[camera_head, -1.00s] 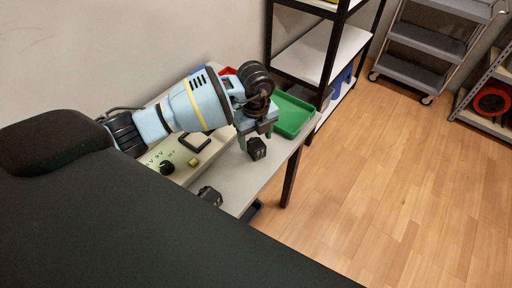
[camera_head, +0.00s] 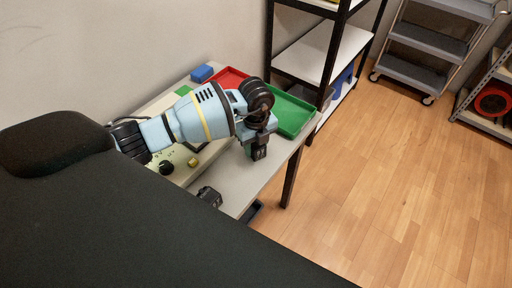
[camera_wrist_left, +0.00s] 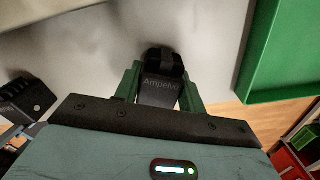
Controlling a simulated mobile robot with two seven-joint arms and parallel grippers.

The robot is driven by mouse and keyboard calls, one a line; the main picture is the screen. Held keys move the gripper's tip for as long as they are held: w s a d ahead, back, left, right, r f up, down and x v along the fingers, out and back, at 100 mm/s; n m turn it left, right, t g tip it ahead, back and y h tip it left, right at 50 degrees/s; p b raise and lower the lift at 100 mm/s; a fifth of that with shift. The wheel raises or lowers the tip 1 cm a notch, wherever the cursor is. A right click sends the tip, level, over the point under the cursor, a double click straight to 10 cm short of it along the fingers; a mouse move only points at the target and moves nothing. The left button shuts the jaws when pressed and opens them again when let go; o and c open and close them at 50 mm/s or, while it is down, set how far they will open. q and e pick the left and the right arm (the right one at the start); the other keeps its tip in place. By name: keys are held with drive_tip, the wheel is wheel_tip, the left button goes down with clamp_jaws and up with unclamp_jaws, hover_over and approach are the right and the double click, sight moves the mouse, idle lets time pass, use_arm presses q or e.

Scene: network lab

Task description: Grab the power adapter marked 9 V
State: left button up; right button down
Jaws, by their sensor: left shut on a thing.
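My left gripper (camera_head: 258,147) is over the front right part of the table and shut on a black power adapter (camera_head: 260,154). In the left wrist view the held adapter (camera_wrist_left: 160,88) sits between the two green fingers, with the lettering "Ampelio" on its face. No voltage mark can be read on it. A second black adapter (camera_head: 210,196) lies near the table's front edge; it also shows at the left of the wrist view (camera_wrist_left: 28,94). I cannot tell whether the held adapter touches the table. My right gripper is not in view.
A green tray (camera_head: 293,114) and a red tray (camera_head: 228,77) stand at the table's far end, with a blue block (camera_head: 202,73) beside them. A pale panel with a black knob (camera_head: 166,167) and a yellow knob (camera_head: 193,162) lies left. A shelf (camera_head: 322,52) stands behind.

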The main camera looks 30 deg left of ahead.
sight(256, 145)
use_arm(q)
drive_tip(key=shift+c, duration=1.2)
drive_tip(key=shift+r, duration=0.55)
drive_tip(key=r, duration=0.2)
drive_tip(key=shift+s+d+r, duration=0.2)
drive_tip(key=shift+s+r, duration=0.15)
drive_tip(key=shift+s, duration=0.05)
drive_tip(key=s+d, duration=0.1)
drive_tip(key=s, duration=0.3)
drive_tip(key=s+d, duration=0.2)
drive_tip(key=s, duration=0.3)
drive_tip(key=s+d+r+p, duration=0.1)
drive_tip(key=s+d, duration=0.1)
drive_tip(key=s, duration=0.2)
drive_tip(key=shift+s+d+r, duration=0.1)
drive_tip(key=shift+s+d, duration=0.1)
drive_tip(key=shift+s, duration=0.05)
drive_tip(key=shift+s+d, duration=0.1)
drive_tip(key=shift+s, duration=0.15)
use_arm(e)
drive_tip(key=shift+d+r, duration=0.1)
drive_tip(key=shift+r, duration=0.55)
